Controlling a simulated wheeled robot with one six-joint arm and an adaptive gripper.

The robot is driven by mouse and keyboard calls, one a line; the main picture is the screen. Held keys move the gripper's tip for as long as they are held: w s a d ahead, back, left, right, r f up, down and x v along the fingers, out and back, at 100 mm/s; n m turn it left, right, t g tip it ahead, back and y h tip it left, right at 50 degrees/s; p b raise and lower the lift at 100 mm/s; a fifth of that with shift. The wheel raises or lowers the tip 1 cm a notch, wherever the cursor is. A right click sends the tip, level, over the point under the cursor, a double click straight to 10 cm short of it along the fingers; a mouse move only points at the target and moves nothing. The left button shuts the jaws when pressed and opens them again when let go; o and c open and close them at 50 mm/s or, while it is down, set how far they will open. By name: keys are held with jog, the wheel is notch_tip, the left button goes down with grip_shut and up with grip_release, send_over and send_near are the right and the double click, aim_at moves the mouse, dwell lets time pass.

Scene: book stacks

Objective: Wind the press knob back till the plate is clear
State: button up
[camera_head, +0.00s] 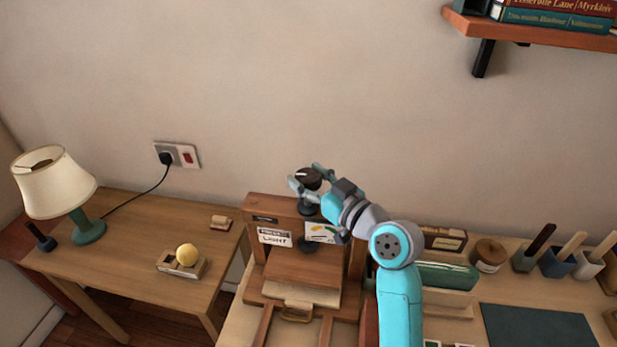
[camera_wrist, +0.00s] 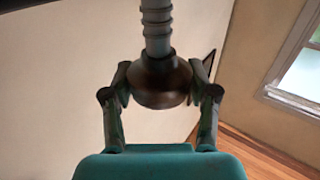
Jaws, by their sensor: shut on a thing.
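My gripper (camera_head: 310,182) is shut on the knob, with one finger on each side; the fingers (camera_wrist: 160,92) also show in the wrist view. The wooden plate (camera_head: 303,267) is below the crossbar. I cannot tell whether it touches what lies under it.
A side table (camera_head: 130,245) at left holds a lamp (camera_head: 55,182), a yellow ball on a small holder (camera_head: 182,262) and a small block (camera_head: 221,222). Pots of tools (camera_head: 557,262), a jar (camera_head: 488,255) and a dark mat (camera_head: 537,326) are at right. A bookshelf (camera_head: 540,32) hangs above.

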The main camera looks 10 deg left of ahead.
jog(key=shift+f, duration=0.45)
jog(key=o, duration=1.2)
jog(key=shift+c, duration=0.2)
jog(key=shift+r, duration=0.2)
jog(key=v, duration=1.2)
jog(key=shift+r, duration=0.1)
